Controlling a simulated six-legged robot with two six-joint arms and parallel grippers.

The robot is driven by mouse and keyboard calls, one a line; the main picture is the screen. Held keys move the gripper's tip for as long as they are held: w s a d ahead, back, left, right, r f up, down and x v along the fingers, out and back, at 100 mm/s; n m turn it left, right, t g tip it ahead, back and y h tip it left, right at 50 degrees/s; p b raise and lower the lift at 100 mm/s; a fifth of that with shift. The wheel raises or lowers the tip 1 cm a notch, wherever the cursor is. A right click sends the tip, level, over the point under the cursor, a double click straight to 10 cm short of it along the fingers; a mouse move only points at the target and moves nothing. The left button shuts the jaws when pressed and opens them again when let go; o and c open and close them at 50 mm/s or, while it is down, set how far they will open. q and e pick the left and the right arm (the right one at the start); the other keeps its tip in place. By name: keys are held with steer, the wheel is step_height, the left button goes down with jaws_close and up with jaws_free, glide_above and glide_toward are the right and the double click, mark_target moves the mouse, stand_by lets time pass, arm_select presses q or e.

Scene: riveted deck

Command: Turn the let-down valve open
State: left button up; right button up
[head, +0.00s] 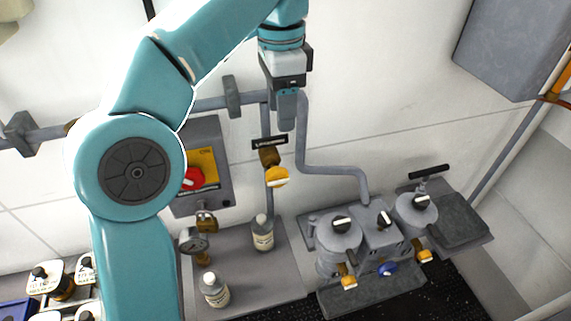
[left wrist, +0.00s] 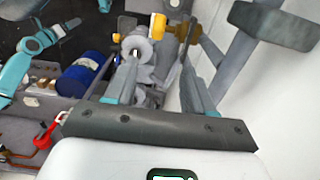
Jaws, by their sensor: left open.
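The let-down valve, with a brass body and a yellow handle (head: 277,177), sits on a thin grey pipe under a small dark label plate (head: 270,142) on the wall. My left gripper (head: 287,112) hangs pointing down, above and slightly right of the valve in the head view, and touches nothing that I can see. In the left wrist view its two fingers (left wrist: 158,85) are spread apart with nothing held between them. The yellow handle (left wrist: 158,25) and the brass body (left wrist: 187,30) show beyond the fingertips there. My right gripper is not seen.
A grey box with a red knob (head: 193,179) is left of the valve. A bent grey pipe (head: 302,140) runs close on its right. Below stand a gauge (head: 193,240), bottles (head: 262,233) and a pump unit with black knobs (head: 378,230). A blue drum (left wrist: 82,75) shows in the wrist view.

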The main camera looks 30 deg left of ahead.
mark_target(283, 170)
arm_select(q)
steer(key=f, duration=1.4)
steer(key=shift+s+d+f, duration=0.2)
steer(key=shift+d, duration=0.2)
steer(key=shift+f, duration=0.3)
steer(key=shift+a+f, duration=0.25)
steer(key=shift+w+d, duration=0.1)
steer(key=shift+d, duration=0.05)
steer(key=shift+c, duration=0.3)
steer(key=c, duration=0.9)
